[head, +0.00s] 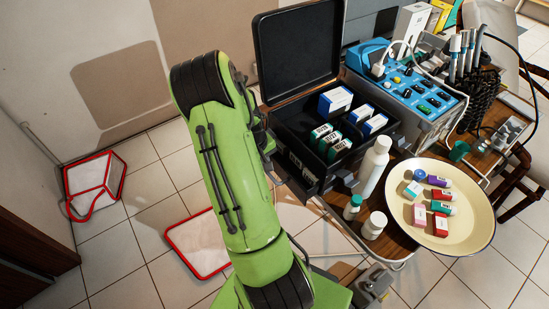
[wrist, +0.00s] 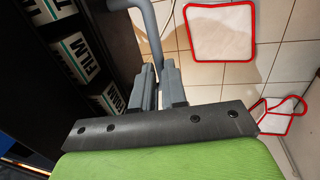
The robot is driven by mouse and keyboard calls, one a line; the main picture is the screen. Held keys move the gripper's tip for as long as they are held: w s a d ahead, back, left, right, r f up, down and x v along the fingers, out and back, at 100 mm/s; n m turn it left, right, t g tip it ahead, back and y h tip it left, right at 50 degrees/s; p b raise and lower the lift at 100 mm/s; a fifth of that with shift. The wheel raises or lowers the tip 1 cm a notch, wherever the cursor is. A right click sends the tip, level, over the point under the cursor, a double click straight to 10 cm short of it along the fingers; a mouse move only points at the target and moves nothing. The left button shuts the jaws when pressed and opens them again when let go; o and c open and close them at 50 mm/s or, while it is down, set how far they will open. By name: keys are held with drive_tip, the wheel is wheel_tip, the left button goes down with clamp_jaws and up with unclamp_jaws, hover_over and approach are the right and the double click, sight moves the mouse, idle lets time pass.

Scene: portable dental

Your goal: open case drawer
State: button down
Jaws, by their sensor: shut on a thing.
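The black case (head: 300,108) stands at the centre of the head view with its lid (head: 298,50) raised. Several labelled boxes sit inside it. In the wrist view, a grey bar handle (wrist: 151,25) comes down from the top beside the case's dark side. My gripper (wrist: 158,75) is shut on this handle, with one grey finger on each side of it. Boxes marked FILM (wrist: 77,55) and FOAM (wrist: 112,98) show at left in the wrist view.
A cream tray (head: 470,225) of small boxes and tubes lies right of the case. White bottles (head: 374,168) stand close to the case's front right. A blue device (head: 410,90) is behind them. Red-edged white pieces (head: 198,243) lie on the tiled floor, which is mostly open at left.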

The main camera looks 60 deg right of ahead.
drive_tip(key=w+a, duration=0.3)
drive_tip(key=a, duration=0.4)
drive_tip(key=w+a, duration=0.4)
drive_tip(key=a, duration=0.3)
drive_tip(key=shift+w, duration=0.1)
drive_tip(key=c, duration=1.2)
unclamp_jaws()
drive_tip(key=shift+o, duration=0.2)
wheel_tip(320, 180, up, 16)
drive_tip(key=w+a+p, duration=0.1)
drive_tip(key=a+p, duration=0.1)
drive_tip(key=p, duration=0.3)
drive_tip(key=shift+w+a+f, duration=0.15)
drive_tip(key=shift+a+f, duration=0.1)
drive_tip(key=shift+a, duration=0.05)
